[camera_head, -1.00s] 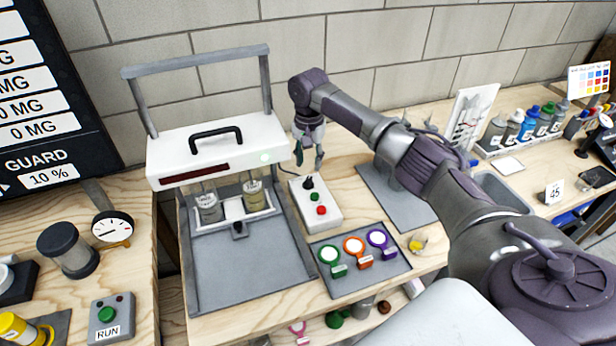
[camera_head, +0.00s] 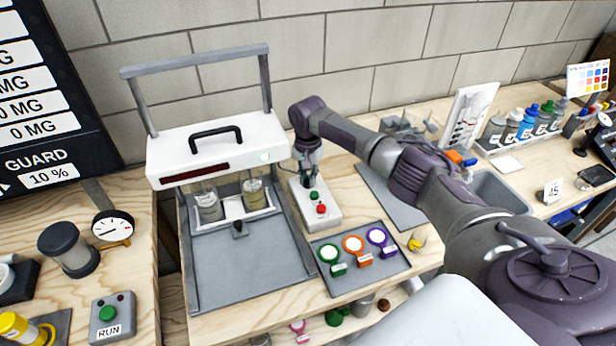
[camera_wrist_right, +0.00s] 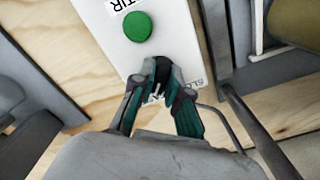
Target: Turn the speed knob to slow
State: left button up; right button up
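The white control box (camera_head: 327,219) stands on the wooden bench, right of the stirring machine. It has a green button (camera_head: 314,195) and a red button (camera_head: 321,209). The black speed knob (camera_wrist_right: 162,66) is at the box's far end, and my gripper mostly hides it in the head view. My right gripper (camera_head: 309,182) is down at the knob. In the wrist view its two fingertips (camera_wrist_right: 161,73) come together on either side of the knob. Printed letters beside the knob are partly covered, so its setting cannot be read. My left gripper is not in view.
The white-topped machine (camera_head: 215,150) with two jars stands close left of the box. A grey mat (camera_head: 345,283) with green, orange and purple round tags lies in front. My right arm crosses over a grey tray (camera_head: 400,205) on the right.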

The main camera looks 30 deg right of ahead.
grip_shut()
jog(key=shift+r+n+p, duration=0.1)
jog(key=shift+n+p, duration=0.7)
jog(key=shift+n, duration=0.1)
jog(key=shift+n+p, duration=0.5)
jog(key=shift+n, duration=0.4)
jog(key=n+p, duration=0.1)
jog(key=n, duration=0.3)
jog(key=n+p, duration=0.1)
jog(key=n, duration=0.3)
jog(key=shift+n, duration=2)
jog(key=o, duration=0.7)
grip_release()
